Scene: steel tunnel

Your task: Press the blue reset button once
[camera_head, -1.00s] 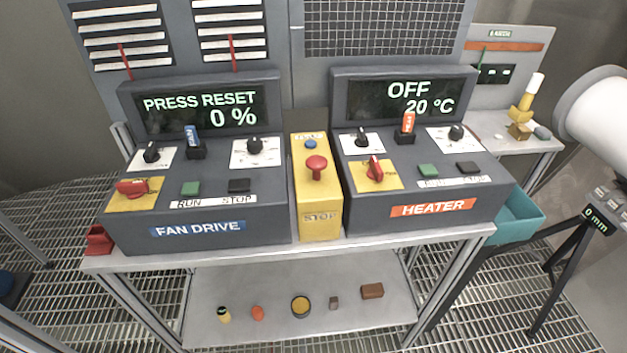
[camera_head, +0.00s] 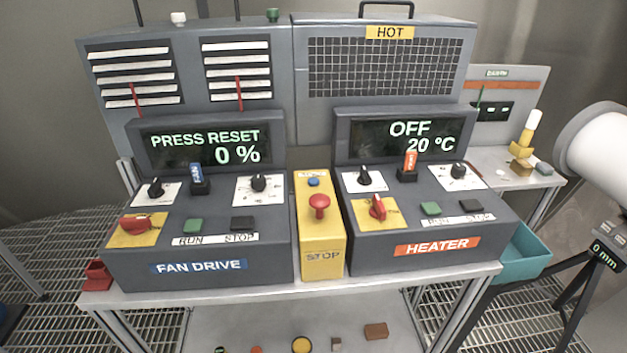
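The blue reset button (camera_head: 313,182) is a small round button near the back of the top of the yellow box (camera_head: 322,245), under a small label. A red mushroom button (camera_head: 319,203) stands in front of it on the same box, which is marked STOP. The box sits between the fan drive console (camera_head: 195,267) and the heater console (camera_head: 425,246). The fan drive display (camera_head: 205,146) reads PRESS RESET and 0 %. The heater display (camera_head: 408,137) reads OFF and 20 °C. My gripper is not in view.
The consoles stand on a grey table (camera_head: 300,288) with several small objects on its lower shelf. A teal bin (camera_head: 522,254) is at the right, near a white cylinder (camera_head: 600,145) on a tripod. A red holder (camera_head: 97,276) is at the table's left edge. Grated floor lies around.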

